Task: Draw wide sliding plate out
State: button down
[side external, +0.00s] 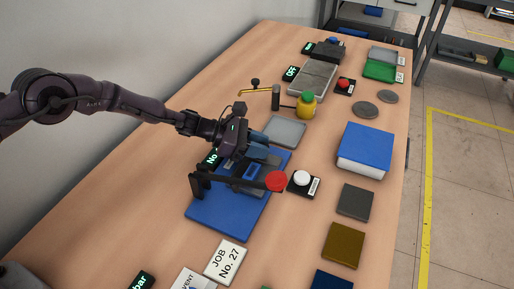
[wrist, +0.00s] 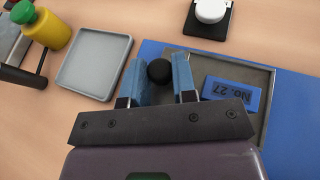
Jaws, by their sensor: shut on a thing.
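The wide sliding plate (wrist: 259,78) is a dark grey, shallow plate on a blue base (wrist: 298,70). A blue block marked No. 27 (wrist: 231,94) lies on it. A round black knob (wrist: 158,71) stands at the plate's left end in the wrist view. My gripper (wrist: 160,80) has its blue fingers on either side of this knob and is shut on it. In the side view my gripper (side external: 262,152) is low over the blue base (side external: 215,218) and hides the knob and part of the plate.
A black lever with a red end (side external: 276,181) crosses over the base. A light grey tray (side external: 286,131) lies just beyond my gripper. A white button (side external: 302,178) on a black box stands to the right. A yellow bottle with a green top (side external: 306,105) stands farther back.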

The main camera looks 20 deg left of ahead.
jog(key=shift+w+d, duration=0.15)
jog(key=shift+w, duration=1.35)
jog(key=c, duration=1.2)
grip_release()
jog(key=shift+r, duration=0.1)
jog(key=shift+s+a+r, duration=0.1)
jog(key=shift+a, duration=0.45)
jog(key=v, duration=1.2)
jog(key=shift+s+r, duration=0.1)
jog(key=shift+s, duration=0.05)
jog(key=shift+d, duration=0.1)
